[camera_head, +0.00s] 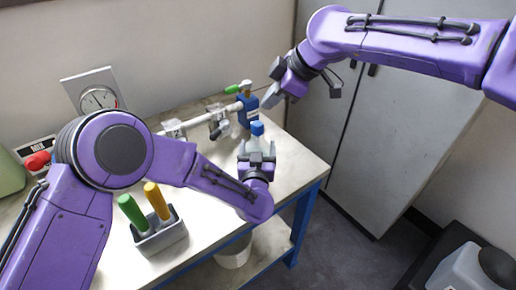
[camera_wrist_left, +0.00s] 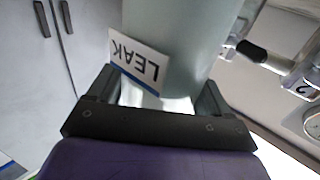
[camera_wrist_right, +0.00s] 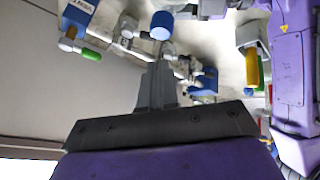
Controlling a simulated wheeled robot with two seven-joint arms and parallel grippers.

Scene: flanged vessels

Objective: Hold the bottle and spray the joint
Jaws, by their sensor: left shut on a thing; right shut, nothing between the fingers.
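My left gripper (camera_head: 257,152) is shut on a pale grey bottle (camera_head: 257,141) with a blue cap, held upright above the table's right part. In the left wrist view the bottle (camera_wrist_left: 185,45) stands between the fingers and bears a white label reading LEAK. Its blue cap (camera_wrist_right: 162,25) also shows in the right wrist view. My right gripper (camera_head: 270,97) is shut and empty, above and right of the bottle, near the pipe's end. The white pipe (camera_head: 195,122) has clamped joints, one of them at the middle (camera_head: 219,124); the left wrist view shows a joint tagged 2 (camera_wrist_left: 306,88).
A blue valve block (camera_head: 247,112) with a green handle (camera_head: 232,89) ends the pipe. A gauge (camera_head: 98,98) and a red knob (camera_head: 37,160) are at the left. A grey holder (camera_head: 160,238) carries green and yellow-handled tools at the table's front. Grey cabinets (camera_head: 375,120) stand behind.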

